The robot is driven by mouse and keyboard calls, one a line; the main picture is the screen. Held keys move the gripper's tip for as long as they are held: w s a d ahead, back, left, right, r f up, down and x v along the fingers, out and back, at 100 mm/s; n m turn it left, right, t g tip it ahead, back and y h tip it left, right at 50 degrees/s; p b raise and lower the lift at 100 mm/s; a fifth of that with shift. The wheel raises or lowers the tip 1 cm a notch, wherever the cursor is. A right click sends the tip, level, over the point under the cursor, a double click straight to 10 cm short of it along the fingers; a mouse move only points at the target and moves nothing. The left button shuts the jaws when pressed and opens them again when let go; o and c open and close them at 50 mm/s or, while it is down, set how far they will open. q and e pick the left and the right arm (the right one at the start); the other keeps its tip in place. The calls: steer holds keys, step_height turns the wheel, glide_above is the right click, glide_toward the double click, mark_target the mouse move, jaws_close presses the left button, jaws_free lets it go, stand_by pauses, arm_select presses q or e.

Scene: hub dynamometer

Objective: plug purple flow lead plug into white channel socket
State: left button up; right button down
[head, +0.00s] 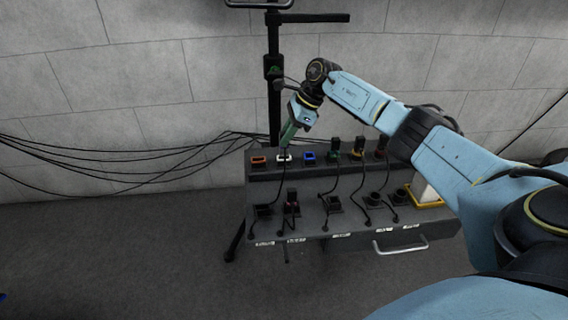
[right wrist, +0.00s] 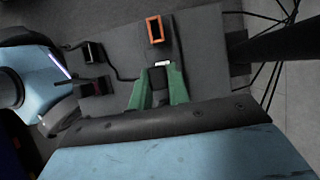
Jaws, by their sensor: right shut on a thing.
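The white channel socket (head: 283,157) is second from the left in the bench's upper row. Its white rim (right wrist: 162,64) shows just past my fingertips in the right wrist view. My right gripper (head: 286,142), with green fingers, is right above it, tilted. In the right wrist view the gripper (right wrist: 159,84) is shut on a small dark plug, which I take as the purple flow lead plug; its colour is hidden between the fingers. I cannot tell whether the plug touches the socket. My left gripper is not in view.
An orange socket (head: 258,160) is left of the white one, a blue socket (head: 309,157) right. Plugs fill sockets farther right. A magenta-marked plug (head: 292,198) stands in the lower row among loose cables. A black post (head: 274,90) rises close behind.

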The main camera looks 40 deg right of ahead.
steer(key=shift+f, duration=0.25)
stand_by(0.3)
steer(key=shift+f, duration=1.25)
steer(key=c, duration=1.3)
jaws_free()
steer(key=shift+o, duration=0.2)
steer(key=p+v, duration=0.5)
steer(key=v, duration=0.8)
steer(key=shift+r+p, duration=0.2)
steer(key=shift+p, duration=0.15)
